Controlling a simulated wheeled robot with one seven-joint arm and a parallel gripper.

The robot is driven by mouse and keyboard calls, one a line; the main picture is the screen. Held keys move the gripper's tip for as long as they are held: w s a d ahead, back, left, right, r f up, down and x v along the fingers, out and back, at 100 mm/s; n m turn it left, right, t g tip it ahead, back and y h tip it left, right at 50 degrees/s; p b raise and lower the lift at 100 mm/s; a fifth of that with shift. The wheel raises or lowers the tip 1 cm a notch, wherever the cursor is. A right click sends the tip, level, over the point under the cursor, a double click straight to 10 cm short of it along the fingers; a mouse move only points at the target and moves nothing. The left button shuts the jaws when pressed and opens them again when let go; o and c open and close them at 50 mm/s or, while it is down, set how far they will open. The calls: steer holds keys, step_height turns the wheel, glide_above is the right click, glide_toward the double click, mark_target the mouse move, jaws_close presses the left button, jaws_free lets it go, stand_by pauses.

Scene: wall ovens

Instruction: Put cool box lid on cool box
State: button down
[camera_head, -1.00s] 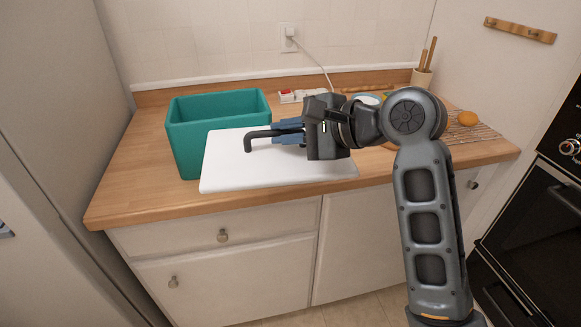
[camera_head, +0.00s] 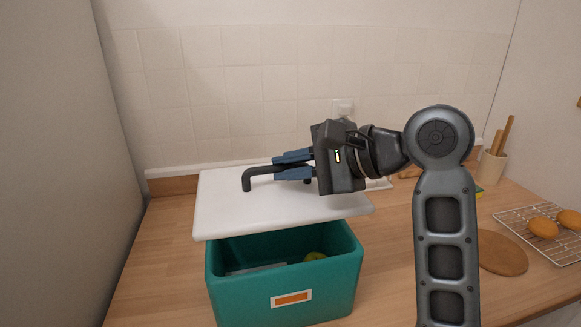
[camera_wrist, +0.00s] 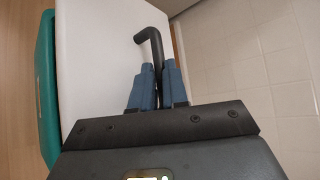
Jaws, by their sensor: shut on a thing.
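The teal cool box (camera_head: 285,292) stands on the wooden counter with its top open towards the front. A yellow-green item (camera_head: 315,257) and something pale show inside it. The white cool box lid (camera_head: 225,215) is held above and behind the box opening, slightly tilted, covering its rear part from view. My gripper (camera_head: 278,169) is shut on the lid's dark handle (camera_head: 248,178). In the wrist view the blue fingers (camera_wrist: 158,85) close around the handle (camera_wrist: 152,42), with the white lid (camera_wrist: 100,50) below and the teal box edge (camera_wrist: 47,90) at left. Whether lid and box touch is unclear.
The tiled wall (camera_head: 230,90) is close behind the lid, with a socket (camera_head: 343,108). At right are a round wooden board (camera_head: 500,254), a rack with bread rolls (camera_head: 543,227) and a utensil pot (camera_head: 491,166). The counter left of the box is clear.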

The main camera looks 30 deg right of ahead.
mark_target(341, 204)
steer(key=shift+f+b, duration=0.3)
steer(key=shift+f, duration=1)
step_height(341, 204, down, 2)
steer(key=b, duration=0.3)
steer(key=shift+f, duration=1.05)
steer(key=shift+s+f, duration=0.1)
steer(key=shift+f, duration=0.35)
steer(key=c, duration=1.1)
jaws_free()
steer(key=shift+o, duration=0.2)
steer(key=shift+s+d, duration=0.1)
steer(key=v, duration=0.7)
steer(key=shift+s+r, duration=0.2)
